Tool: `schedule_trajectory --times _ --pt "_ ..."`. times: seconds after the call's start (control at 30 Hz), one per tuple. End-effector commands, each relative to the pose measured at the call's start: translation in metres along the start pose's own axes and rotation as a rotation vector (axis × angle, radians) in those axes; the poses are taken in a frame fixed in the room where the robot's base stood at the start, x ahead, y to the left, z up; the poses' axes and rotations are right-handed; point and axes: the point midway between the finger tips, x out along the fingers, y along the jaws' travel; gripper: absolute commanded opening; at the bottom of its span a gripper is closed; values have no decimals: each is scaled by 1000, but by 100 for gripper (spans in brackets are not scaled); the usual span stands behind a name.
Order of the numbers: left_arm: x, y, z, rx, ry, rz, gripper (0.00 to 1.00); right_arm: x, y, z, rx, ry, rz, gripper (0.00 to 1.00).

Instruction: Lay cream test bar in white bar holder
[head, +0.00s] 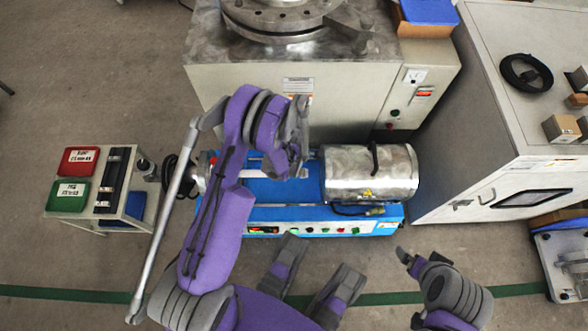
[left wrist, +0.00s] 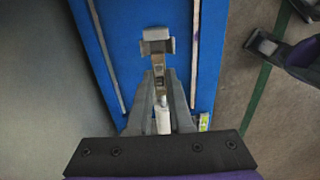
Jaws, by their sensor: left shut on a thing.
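My left gripper (left wrist: 161,88) points down over the blue machine bed and is shut on the cream test bar (left wrist: 163,119), whose pale body shows between the fingers in the left wrist view. Just beyond the fingertips is a small light grey bracket (left wrist: 157,46) above the blue bed; I cannot tell whether it is the white bar holder. In the head view my left gripper (head: 297,165) is over the blue machine (head: 262,190), and the arm hides the bar and part of the bed. My right gripper (head: 405,257) is low at right, away from the machine; its opening is unclear.
A metal drum (head: 370,175) fills the machine's right end. A large grey cabinet (head: 330,75) stands behind it. At left, a small cart (head: 130,210) carries a red bin (head: 79,160) and a green bin (head: 69,196). A light cabinet (head: 500,150) stands at right.

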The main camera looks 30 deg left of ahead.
Motion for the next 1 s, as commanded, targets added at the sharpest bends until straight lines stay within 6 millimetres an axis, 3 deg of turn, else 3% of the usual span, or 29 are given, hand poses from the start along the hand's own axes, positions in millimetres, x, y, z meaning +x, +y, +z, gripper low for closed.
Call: schedule_trajectory --times 0.57,0.6,0.73,1.0 --pt "10 0 0 0 0 0 0 11 0 3 0 -3 0 100" --pt "8 0 0 0 0 0 26 10 0 3 0 -3 0 100" --pt "8 0 0 0 0 0 49 9 0 2 0 -3 0 100" --pt "8 0 0 0 0 0 49 9 0 2 0 -3 0 100"
